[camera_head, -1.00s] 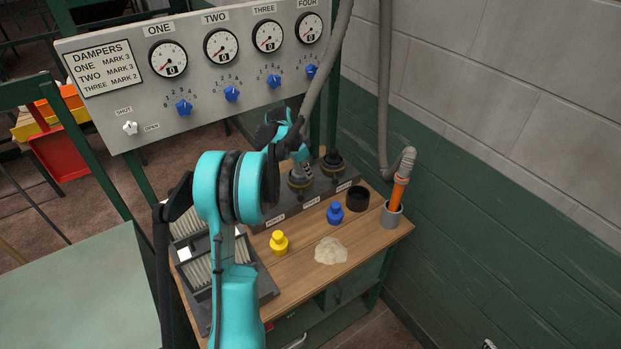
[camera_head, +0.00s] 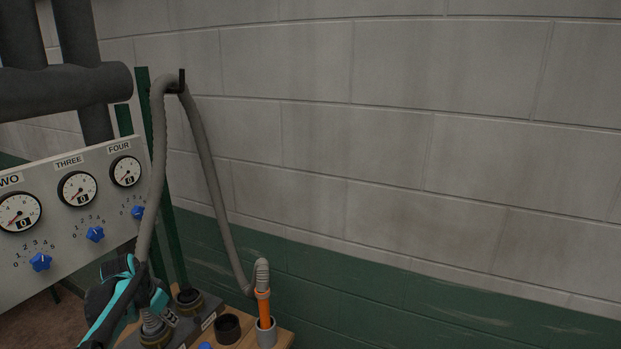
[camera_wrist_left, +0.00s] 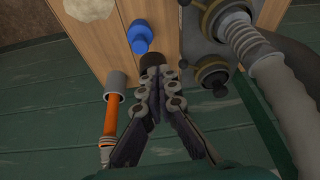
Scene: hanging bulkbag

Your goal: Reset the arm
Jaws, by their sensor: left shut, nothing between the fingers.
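My left arm comes in at the lower left of the head view, teal and black. My left gripper (camera_head: 168,316) is low there, beside the sockets at the bench's back edge. In the left wrist view my left gripper (camera_wrist_left: 158,82) has its dark fingers drawn together, with nothing between them. My right gripper is in no view.
A grey hose (camera_head: 204,150) hangs over a hook and ends at an orange nozzle (camera_head: 263,305) in a grey holder (camera_head: 266,334). The damper panel (camera_head: 105,205) stands at left. The wooden bench (camera_wrist_left: 115,45) shows in the wrist view. Open space lies before the block wall (camera_head: 430,130).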

